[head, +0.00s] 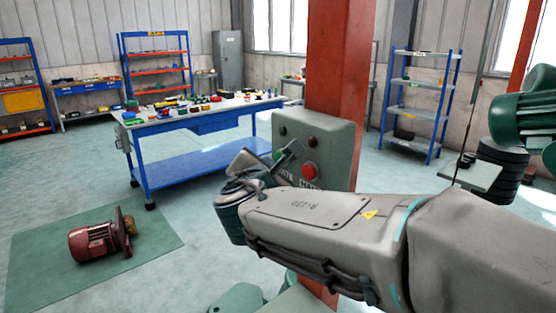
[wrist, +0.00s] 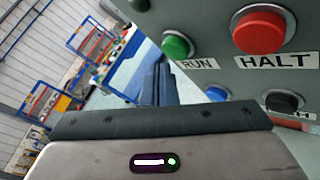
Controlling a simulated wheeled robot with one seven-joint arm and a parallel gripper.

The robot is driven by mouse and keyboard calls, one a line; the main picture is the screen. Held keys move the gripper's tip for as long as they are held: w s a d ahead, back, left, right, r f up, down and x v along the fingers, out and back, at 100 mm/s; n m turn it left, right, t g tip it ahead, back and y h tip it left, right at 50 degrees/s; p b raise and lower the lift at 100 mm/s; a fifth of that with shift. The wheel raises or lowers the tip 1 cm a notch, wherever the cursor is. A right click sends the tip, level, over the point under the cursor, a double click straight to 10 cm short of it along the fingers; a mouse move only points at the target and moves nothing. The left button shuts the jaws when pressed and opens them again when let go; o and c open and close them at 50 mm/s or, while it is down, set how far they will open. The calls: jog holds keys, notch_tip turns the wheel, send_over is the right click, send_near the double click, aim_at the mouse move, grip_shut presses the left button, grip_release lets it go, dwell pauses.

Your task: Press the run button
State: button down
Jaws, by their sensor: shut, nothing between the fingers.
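The run button is a green round button (wrist: 177,45) above a "RUN" label in the wrist view. It sits on a grey control box (head: 336,140), which is mounted on a red column in the head view. My gripper (wrist: 160,68) is shut and empty, with its fingertips just left of and below the green button in the wrist view. In the head view my gripper (head: 296,146) is in front of the box and covers part of its face. I cannot tell whether the fingertips touch the box.
A large red HALT button (wrist: 258,28) is right of the green one. A blue button (wrist: 216,93) and a black button (wrist: 284,101) sit below. A blue workbench (head: 200,170) stands behind. A red motor (head: 92,241) lies on a green mat.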

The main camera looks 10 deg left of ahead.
jog(key=shift+w+d, duration=0.2)
jog(key=shift+w, duration=0.05)
